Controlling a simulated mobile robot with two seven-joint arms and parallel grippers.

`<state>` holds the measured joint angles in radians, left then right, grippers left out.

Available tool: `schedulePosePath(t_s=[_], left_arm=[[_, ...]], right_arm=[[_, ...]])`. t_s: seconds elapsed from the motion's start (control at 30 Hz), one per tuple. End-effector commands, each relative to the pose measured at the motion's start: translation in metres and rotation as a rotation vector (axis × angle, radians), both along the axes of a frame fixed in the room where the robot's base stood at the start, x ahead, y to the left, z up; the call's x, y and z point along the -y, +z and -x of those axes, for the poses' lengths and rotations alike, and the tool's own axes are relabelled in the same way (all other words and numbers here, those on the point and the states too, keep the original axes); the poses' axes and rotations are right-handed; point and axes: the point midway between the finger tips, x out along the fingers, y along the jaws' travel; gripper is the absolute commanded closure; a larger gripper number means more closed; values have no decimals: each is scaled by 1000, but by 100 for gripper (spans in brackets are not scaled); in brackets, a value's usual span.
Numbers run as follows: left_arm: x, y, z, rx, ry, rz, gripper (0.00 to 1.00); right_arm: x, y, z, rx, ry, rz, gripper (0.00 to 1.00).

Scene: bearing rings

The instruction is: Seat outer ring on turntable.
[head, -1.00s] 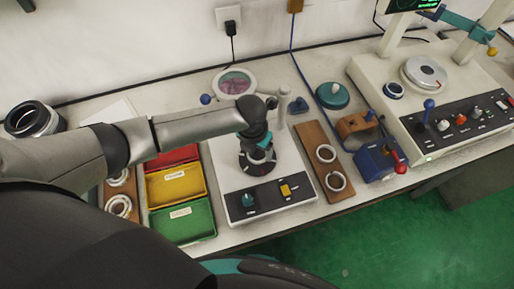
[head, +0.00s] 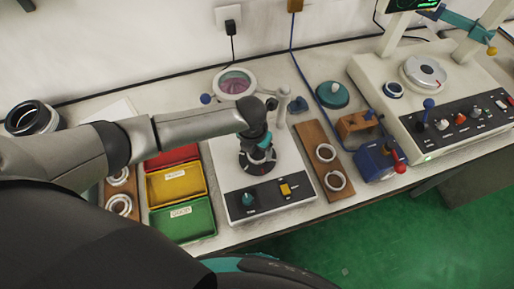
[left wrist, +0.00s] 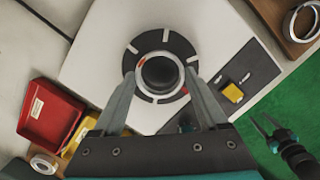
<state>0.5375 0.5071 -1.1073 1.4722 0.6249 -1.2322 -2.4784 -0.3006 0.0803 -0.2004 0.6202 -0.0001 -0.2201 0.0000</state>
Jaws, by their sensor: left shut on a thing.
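The turntable is the dark disc with white marks (left wrist: 178,45) on a white machine (head: 223,172). My left gripper (head: 258,160) is directly over it, pointing down. In the left wrist view my left gripper (left wrist: 160,78) is shut on the silver outer ring (left wrist: 160,58), one finger on each side. The ring lies over the middle of the disc, around a dark centre. I cannot tell whether it rests on the disc or hangs just above it. My right gripper (left wrist: 263,124) shows at the lower right of the left wrist view, over green floor, its fingers apart and empty.
Red, yellow (head: 175,185) and green bins (head: 187,219) stand left of the machine. A wooden board (head: 312,142) with two rings is at its right. Beyond are a blue vise-like device (head: 374,162) and a large instrument (head: 437,100). A magnifier (head: 236,83) stands behind.

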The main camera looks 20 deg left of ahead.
Motion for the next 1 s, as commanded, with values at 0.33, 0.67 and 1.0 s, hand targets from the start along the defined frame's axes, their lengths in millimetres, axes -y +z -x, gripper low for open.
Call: schedulePosePath(t_s=[0.33, 0.67, 1.0], left_arm=[[0, -4, 0, 0, 0, 0, 84], [0, -8, 0, 1, 0, 1, 84], [0, -7, 0, 1, 0, 0, 84]], right_arm=[[0, -2, 0, 0, 0, 0, 50], [0, -4, 0, 0, 0, 0, 50], [0, -1, 0, 1, 0, 0, 50]])
